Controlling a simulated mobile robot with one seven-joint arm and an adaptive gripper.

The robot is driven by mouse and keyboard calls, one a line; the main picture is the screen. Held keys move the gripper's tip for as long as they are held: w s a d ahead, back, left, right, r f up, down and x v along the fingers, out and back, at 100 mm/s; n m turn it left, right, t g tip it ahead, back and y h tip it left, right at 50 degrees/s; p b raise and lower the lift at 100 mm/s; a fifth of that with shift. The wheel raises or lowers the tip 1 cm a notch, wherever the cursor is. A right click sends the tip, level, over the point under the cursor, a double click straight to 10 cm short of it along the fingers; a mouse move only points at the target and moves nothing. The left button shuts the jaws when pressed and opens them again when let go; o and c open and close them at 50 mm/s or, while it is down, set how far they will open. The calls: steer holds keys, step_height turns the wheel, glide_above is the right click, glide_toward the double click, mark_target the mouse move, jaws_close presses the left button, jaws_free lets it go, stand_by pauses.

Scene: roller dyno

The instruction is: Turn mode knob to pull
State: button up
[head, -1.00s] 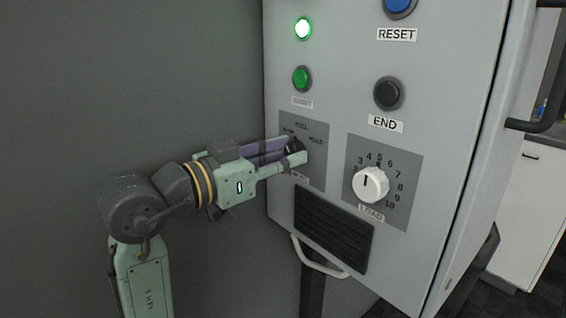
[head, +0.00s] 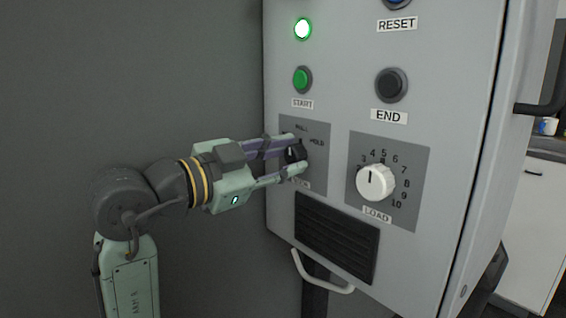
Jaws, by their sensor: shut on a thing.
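The mode knob (head: 296,153) is a small dark knob on a grey plate (head: 318,178) at the left of the control panel. My gripper (head: 295,156) reaches in from the left with its fingers around the knob and is shut on it. The fingers hide much of the knob and some labels, so I cannot tell where its pointer stands. HOLD (head: 317,142) shows right of the knob. The label above it (head: 301,127) is partly covered.
The white LOAD knob (head: 375,183) is to the right. START (head: 302,79) and END (head: 391,85) buttons are above, with a lit green lamp (head: 302,29). A black vent (head: 337,238) and a white handle (head: 322,275) are below. The grey wall (head: 130,80) is at left.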

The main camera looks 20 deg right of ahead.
stand_by(0.4)
steer(key=o, duration=1.2)
steer(key=v, duration=1.2)
steer(key=shift+r, duration=0.1)
